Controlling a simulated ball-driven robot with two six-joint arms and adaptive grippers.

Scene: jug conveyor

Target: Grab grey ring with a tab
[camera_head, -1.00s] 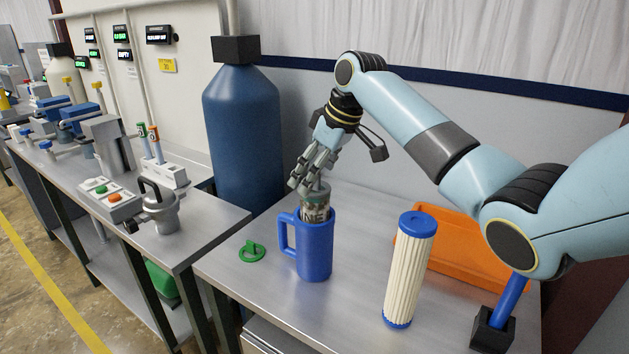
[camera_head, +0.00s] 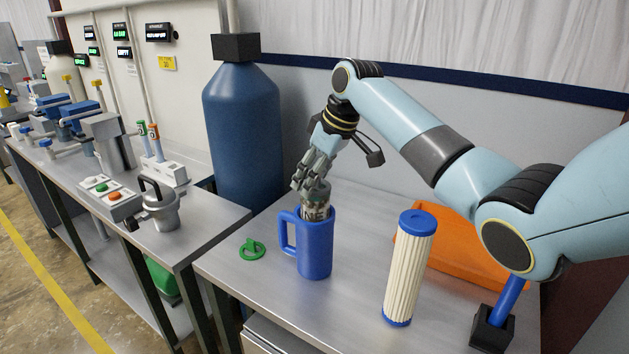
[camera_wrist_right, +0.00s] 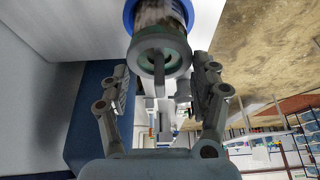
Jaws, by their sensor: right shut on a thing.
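A grey-green ring with a tab (camera_wrist_right: 158,57) sits on the end of a grey canister (camera_head: 316,208) that stands in the blue jug (camera_head: 315,250). My right gripper (camera_head: 311,186) is above the jug, its fingers shut on the ring's tab. In the right wrist view the tab lies between the fingers of the gripper (camera_wrist_right: 166,98), and the jug's blue rim (camera_wrist_right: 129,15) shows behind. The fingers partly hide the ring in the head view. My left gripper is not in view.
A green ring with a tab (camera_head: 252,249) lies flat on the metal table (camera_head: 235,275), left of the jug. A white pleated filter with blue caps (camera_head: 409,268) stands to the right, before an orange bin (camera_head: 465,262). A blue tank (camera_head: 242,135) stands behind.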

